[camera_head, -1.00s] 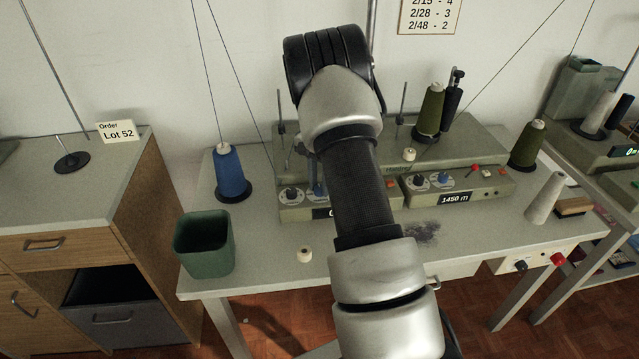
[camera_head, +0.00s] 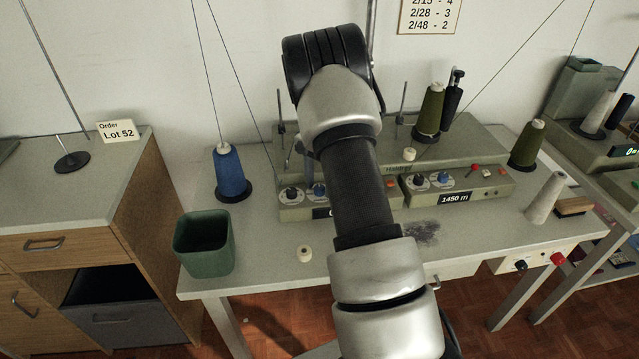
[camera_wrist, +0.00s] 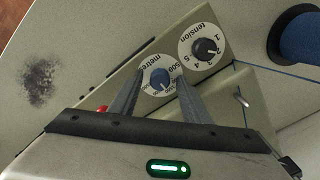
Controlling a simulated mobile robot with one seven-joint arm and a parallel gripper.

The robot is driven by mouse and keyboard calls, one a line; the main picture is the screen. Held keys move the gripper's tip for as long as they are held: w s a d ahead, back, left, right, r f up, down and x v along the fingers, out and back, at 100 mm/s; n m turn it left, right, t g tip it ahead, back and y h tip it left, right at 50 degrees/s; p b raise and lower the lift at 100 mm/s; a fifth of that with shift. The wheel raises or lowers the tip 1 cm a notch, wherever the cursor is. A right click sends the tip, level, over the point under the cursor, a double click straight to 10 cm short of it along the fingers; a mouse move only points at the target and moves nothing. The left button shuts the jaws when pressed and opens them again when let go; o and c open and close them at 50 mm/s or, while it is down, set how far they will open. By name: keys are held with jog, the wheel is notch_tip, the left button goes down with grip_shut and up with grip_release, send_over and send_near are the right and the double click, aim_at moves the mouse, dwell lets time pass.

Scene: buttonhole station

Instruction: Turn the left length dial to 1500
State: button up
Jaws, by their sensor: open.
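The left length dial (camera_head: 318,189) is a blue knob on a white plate on the left winder unit, partly hidden by my arm. In the wrist view the blue knob (camera_wrist: 160,79) lies between the fingertips of my gripper (camera_wrist: 160,74), with "metres" and "500" on its plate. My gripper is open, with one finger on each side of the knob. I cannot tell whether they touch it. The fingers cover part of the scale, and the setting is not legible.
A black tension knob (camera_wrist: 206,49) is close beside the blue one. The right unit has its own blue dial (camera_head: 439,179) and a display (camera_head: 454,198) reading 1450 m.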

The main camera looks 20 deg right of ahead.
notch_tip(320, 180, up, 17)
jog(key=p, duration=0.1)
jog(key=shift+r, duration=0.2)
dwell(0.5)
